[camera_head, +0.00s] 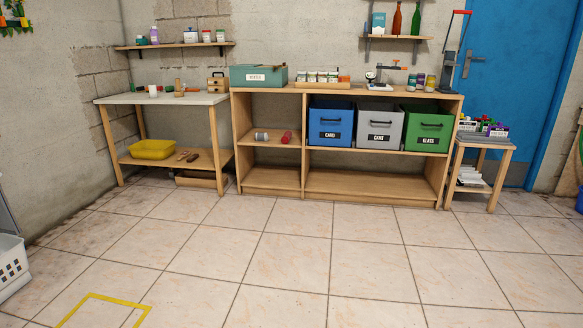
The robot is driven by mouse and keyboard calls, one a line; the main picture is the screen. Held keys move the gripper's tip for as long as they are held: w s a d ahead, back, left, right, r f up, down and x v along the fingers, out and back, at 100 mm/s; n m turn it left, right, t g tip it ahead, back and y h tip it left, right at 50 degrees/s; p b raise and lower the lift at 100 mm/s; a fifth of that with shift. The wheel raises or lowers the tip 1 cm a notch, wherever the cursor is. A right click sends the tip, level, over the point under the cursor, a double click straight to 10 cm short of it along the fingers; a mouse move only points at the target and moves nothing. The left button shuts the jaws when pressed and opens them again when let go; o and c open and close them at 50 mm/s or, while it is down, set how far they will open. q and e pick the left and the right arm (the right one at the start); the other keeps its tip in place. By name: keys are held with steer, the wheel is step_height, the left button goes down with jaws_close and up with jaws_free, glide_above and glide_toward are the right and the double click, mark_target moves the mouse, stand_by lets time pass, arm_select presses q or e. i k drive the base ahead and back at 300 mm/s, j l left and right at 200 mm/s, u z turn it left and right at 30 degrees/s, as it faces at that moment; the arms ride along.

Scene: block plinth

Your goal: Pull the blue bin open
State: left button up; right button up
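The blue bin (330,129) sits in the upper right compartment of the wooden shelf unit (301,190) against the back wall. It has a label on its front and a dark handle near the top. Its front looks level with its neighbours. A grey bin (379,132) and a green bin (428,126) stand to its right in the same compartment. Neither of my grippers is in view.
The tiled floor (290,260) before the shelf is clear. A table with a yellow tub (152,149) stands left, a small side table (480,172) right. A white basket (12,265) is at the left edge. Yellow tape (105,298) marks the floor.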

mark_target(330, 122)
steer(key=i, duration=2.65)
